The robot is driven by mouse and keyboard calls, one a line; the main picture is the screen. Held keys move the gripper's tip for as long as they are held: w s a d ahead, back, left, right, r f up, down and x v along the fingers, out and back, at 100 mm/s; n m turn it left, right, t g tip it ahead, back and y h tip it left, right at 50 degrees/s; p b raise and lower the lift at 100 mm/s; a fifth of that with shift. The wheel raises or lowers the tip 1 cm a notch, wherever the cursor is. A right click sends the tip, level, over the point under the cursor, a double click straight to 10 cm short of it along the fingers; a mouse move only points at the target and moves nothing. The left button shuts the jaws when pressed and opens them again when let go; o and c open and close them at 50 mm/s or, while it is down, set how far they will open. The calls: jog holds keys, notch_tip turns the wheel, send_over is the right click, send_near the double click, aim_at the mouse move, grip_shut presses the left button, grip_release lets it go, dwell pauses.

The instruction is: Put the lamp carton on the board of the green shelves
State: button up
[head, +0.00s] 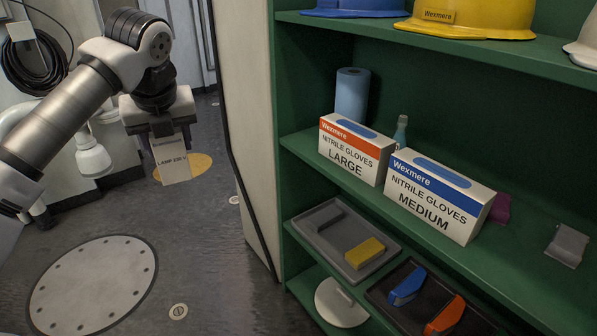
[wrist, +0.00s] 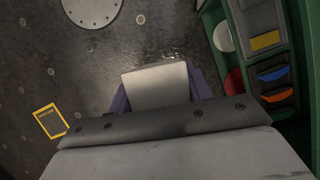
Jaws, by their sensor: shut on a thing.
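My gripper (head: 165,138) is at the upper left of the head view, shut on the lamp carton (head: 174,168). The carton is a small pale box printed "LAMP 230 V" and hangs below the jaws, well above the floor. In the wrist view the carton (wrist: 158,86) sits between the purple fingers, its plain pale end showing. The green shelves (head: 294,95) stand to the right, apart from my gripper. Their middle board (head: 305,150) holds two glove boxes, Large (head: 355,150) and Medium (head: 438,197).
Behind the boxes stand a blue roll (head: 351,94) and a bottle (head: 401,132). A purple item (head: 501,208) and grey item (head: 567,245) lie farther right, with bare board around them. Helmets (head: 470,18) are above, trays (head: 345,240) below. A pale panel (head: 248,120) edges the shelves' left side.

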jog(key=w+d+f+m+h, duration=0.1)
jog(key=d+f+m, duration=0.15)
jog(key=d, duration=0.65)
jog(key=d+f+m+h, duration=0.15)
jog(key=d+m, duration=0.25)
jog(key=d, duration=0.6)
jog(key=w+d+f+m+h, duration=0.1)
jog(key=d+m, duration=0.2)
jog(key=d, duration=0.6)
jog(key=s+d+f+m+g+h+b, duration=0.1)
jog(key=s+d+f+m, duration=0.1)
jog(key=s+d+m, duration=0.45)
jog(key=s+d+f+m+g+h, duration=0.1)
jog(key=s+d, duration=0.2)
jog(key=d, duration=0.6)
jog(key=s+d+f+m+h+b, duration=0.1)
jog(key=s+d+f+m, duration=0.2)
jog(key=d, duration=0.4)
jog(key=p, duration=0.6)
send_over(517, 260)
jog(key=shift+f, duration=1)
